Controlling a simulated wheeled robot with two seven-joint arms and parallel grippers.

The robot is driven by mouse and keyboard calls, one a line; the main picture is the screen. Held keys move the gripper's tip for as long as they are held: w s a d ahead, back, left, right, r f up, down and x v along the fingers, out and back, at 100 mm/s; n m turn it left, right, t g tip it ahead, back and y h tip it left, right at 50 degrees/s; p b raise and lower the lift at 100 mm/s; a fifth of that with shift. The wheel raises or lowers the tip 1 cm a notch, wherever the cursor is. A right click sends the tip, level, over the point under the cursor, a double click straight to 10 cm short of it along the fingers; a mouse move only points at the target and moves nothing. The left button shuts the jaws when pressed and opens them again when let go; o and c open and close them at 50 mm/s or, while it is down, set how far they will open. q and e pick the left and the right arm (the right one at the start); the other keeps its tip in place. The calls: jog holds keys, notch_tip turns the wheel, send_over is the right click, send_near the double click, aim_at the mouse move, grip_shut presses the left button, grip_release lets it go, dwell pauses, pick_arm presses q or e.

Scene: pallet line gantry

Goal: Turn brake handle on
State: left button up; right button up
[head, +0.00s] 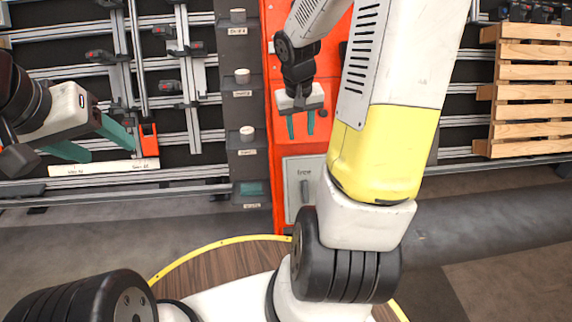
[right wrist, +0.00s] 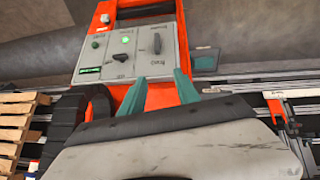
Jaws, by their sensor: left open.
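A grey control panel (head: 291,165) on the orange cabinet carries a dark upright handle (head: 304,190) under the word "free" in the head view. In the right wrist view the panel (right wrist: 112,66) shows upside down, with a black lever (right wrist: 157,43) on its right part; its small labels are hard to read. My right gripper (head: 300,136) is open and empty above the handle, teal fingers pointing down. In the right wrist view its fingers (right wrist: 161,78) are apart, short of the lever and not around it. My left gripper (head: 112,152) is open and empty at far left, away from the panel.
The panel has a lit green spot (right wrist: 125,40) and a green button (right wrist: 95,43). A dark column with several round knobs (head: 247,133) stands left of the cabinet. Wooden slats (head: 535,95) hang at right. My right arm covers the cabinet's right side.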

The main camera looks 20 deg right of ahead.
jog(key=g, duration=0.1)
send_near(306, 187)
jog(key=shift+m+g+y, duration=0.4)
jog(key=shift+m+y, duration=0.2)
jog(key=shift+y, duration=0.2)
jog(key=f, duration=0.3)
jog(key=d+f, duration=0.1)
jog(key=f, duration=0.7)
jog(key=shift+w+d+f, duration=0.2)
jog(key=shift+w+d, duration=0.05)
jog(key=shift+w, duration=0.1)
grip_shut()
